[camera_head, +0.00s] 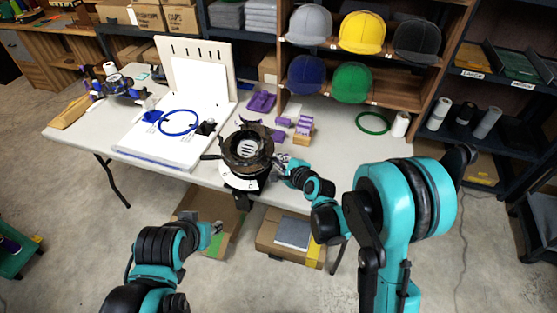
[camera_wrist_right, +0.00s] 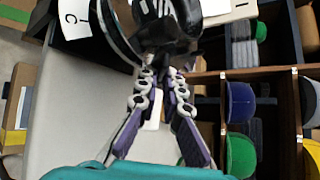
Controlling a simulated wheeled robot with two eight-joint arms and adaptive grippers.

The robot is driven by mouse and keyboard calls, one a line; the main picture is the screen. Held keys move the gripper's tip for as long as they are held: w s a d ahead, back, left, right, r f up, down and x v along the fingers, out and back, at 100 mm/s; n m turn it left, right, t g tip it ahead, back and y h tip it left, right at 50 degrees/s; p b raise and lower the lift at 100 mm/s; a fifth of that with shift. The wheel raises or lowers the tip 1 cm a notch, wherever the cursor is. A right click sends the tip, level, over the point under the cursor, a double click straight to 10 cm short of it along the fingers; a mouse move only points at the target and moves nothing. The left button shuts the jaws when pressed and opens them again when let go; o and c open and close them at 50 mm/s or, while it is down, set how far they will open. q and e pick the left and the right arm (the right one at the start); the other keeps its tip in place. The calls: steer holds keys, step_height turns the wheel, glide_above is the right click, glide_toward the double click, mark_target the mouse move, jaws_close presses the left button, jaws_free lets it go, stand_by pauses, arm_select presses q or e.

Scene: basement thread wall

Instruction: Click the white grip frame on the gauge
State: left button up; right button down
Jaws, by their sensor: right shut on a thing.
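The gauge (camera_head: 246,148) is a round black device at the table's front edge, with a ring-like top and a striped white face inside. A white curved band (camera_head: 236,181) runs around its lower front; I cannot tell if this is the grip frame. My right gripper (camera_head: 281,163) is at its right side. In the right wrist view its fingers (camera_wrist_right: 165,66) are shut on a dark part beside the black rings (camera_wrist_right: 180,20); the gripped spot is mostly hidden. My left gripper (camera_head: 213,229) is low, before the table, too small to read.
A white stand (camera_head: 199,72) with a blue hoop (camera_head: 180,122) is left of the gauge. Purple pieces (camera_head: 262,102) and a green hoop (camera_head: 373,123) lie behind and right. Caps fill the shelf (camera_head: 330,109) behind. Boxes (camera_head: 291,238) stand under the table.

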steer(key=shift+f+b, duration=0.35)
steer(key=shift+b, duration=0.05)
stand_by(0.5)
steer(key=shift+w+f, duration=0.1)
steer(key=shift+f, duration=0.1)
steer(key=c, duration=1.6)
jaws_free()
steer(key=s+d+r+n+g+h, duration=0.1)
steer(key=s+d+r+n+h, duration=0.1)
steer(key=s+d+n, duration=0.4)
steer(key=s+d+r+n+g+h, duration=0.2)
steer(key=s+d+n, duration=0.3)
steer(key=s, duration=0.8)
steer(key=s+d+r+n+g+h, duration=0.1)
steer(key=s+d+r+n, duration=0.3)
steer(key=s, duration=0.6)
steer(key=d+n+h, duration=0.1)
steer(key=d+n, duration=0.1)
steer(key=n, duration=0.1)
steer(key=shift+s+d+r+n, duration=0.25)
steer(key=shift+d+n, duration=0.05)
